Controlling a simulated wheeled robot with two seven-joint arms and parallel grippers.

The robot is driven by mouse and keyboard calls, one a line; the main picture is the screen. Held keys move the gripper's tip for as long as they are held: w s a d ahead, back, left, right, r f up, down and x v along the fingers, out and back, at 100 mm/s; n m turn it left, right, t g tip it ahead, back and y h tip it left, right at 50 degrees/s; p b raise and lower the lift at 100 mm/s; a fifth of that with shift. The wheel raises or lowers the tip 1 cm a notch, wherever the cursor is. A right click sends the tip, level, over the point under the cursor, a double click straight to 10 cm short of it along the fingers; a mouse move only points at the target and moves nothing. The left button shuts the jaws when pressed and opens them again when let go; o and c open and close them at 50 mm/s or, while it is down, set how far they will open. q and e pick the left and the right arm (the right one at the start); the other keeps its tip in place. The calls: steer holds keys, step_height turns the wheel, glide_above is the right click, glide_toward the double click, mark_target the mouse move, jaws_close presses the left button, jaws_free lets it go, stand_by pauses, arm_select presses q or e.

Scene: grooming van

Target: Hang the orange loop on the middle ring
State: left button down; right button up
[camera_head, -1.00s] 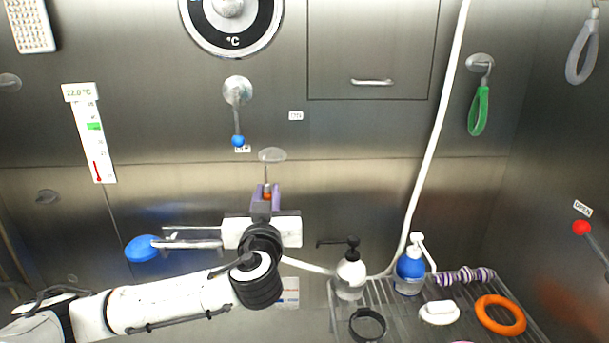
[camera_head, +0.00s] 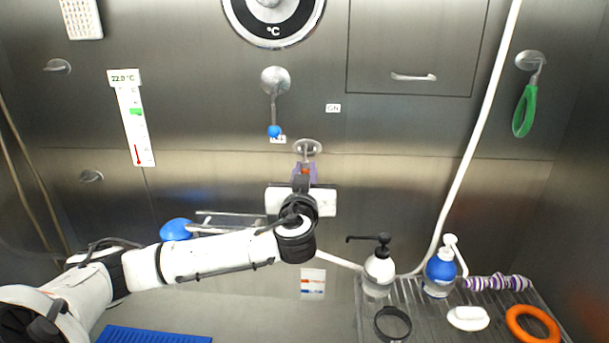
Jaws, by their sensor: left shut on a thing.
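My left gripper (camera_head: 304,175), with purplish fingertips, is shut on a small orange piece (camera_head: 305,170). Its shape is mostly hidden by the fingers, so I cannot tell if it is a whole loop. It is just below a wall fitting with a metal ring or hook (camera_head: 307,147) at the middle of the back wall. I cannot tell whether they touch. A green loop (camera_head: 525,110) hangs from another wall hook (camera_head: 530,61) at right. My right gripper is not in view.
A wire rack (camera_head: 419,328) at lower right holds an orange ring (camera_head: 532,324), a black ring (camera_head: 393,323), white soap (camera_head: 468,318), a purple-striped roll (camera_head: 497,283) and two pump bottles. A lever with a blue ball (camera_head: 274,131) hangs above the gripper. A white hose (camera_head: 470,150) runs down the wall.

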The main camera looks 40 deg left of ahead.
arm_select(q)
steer(key=shift+x, duration=1.45)
steer(key=shift+d+f, duration=0.1)
steer(key=shift+f, duration=0.2)
steer(key=shift+f+b, duration=0.45)
steer(key=shift+b, duration=0.35)
steer(key=c, duration=1.6)
jaws_free()
steer(key=shift+s, duration=0.1)
